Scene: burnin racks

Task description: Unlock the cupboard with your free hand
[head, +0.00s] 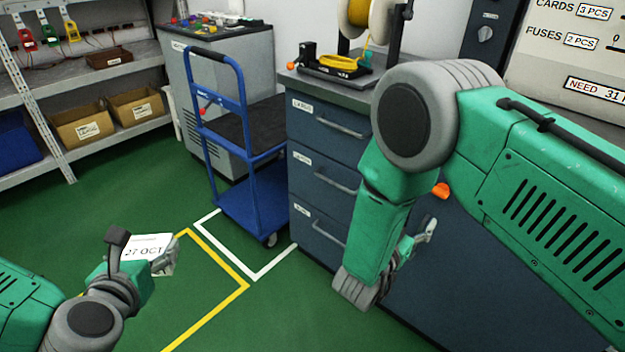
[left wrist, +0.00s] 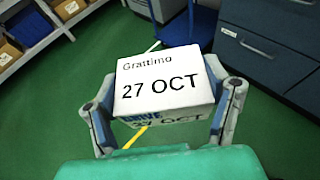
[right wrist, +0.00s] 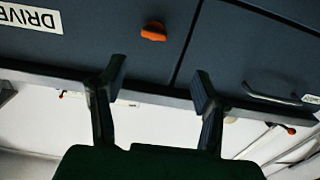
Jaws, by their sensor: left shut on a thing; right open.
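The dark blue cupboard (head: 440,270) stands right of the drawers, largely behind my right arm. Its orange knob (head: 441,190) peeks out beside my forearm. In the right wrist view the knob (right wrist: 153,31) is on the dark door (right wrist: 100,45), with part of a "DRIVE" label (right wrist: 30,16) beside it. My right gripper (head: 416,243) is open and empty, in front of the cupboard and below the knob in the head view; its fingers (right wrist: 160,80) are apart from the knob. My left gripper (left wrist: 160,105) is shut on a white box (head: 147,247) marked "Grattimo 27 OCT" (left wrist: 160,85).
A drawer unit (head: 322,155) with several handles stands left of the cupboard, with a reel and yellow cable (head: 338,63) on top. A blue trolley (head: 250,195) stands left of it. Shelves with bins (head: 80,127) line the left. Green floor (head: 110,200) is clear between.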

